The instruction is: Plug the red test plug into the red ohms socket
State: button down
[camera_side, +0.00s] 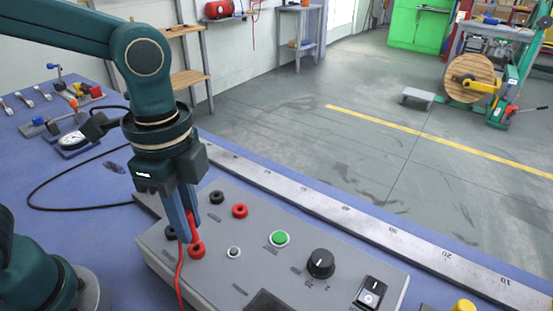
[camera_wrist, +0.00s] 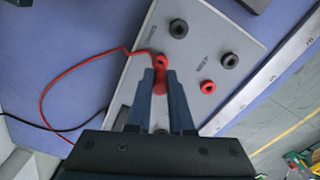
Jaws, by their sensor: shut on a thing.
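My gripper (camera_side: 186,238) is shut on the red test plug (camera_side: 191,226), a small red body between the blue-grey fingers; it also shows in the wrist view (camera_wrist: 160,85). The plug is directly over or at the near red socket (camera_side: 196,250), which shows just past the fingertips in the wrist view (camera_wrist: 161,62). I cannot tell whether its tip is inside. A red lead (camera_side: 179,275) hangs by the plug. A second red socket (camera_side: 240,211) is farther along the grey panel, clear of my gripper. The socket labels are too small to read.
Black sockets stand beside each red one, one left (camera_side: 171,232) and one behind (camera_side: 216,197). The grey tester box (camera_side: 208,262) also carries a green button (camera_side: 280,238) and a black knob (camera_side: 320,263). A steel ruler (camera_side: 330,212) runs behind it. A black cable (camera_side: 62,208) lies left.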

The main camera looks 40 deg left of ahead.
jog(key=shift+f, duration=1)
jog(key=c, duration=0.7)
grip_release()
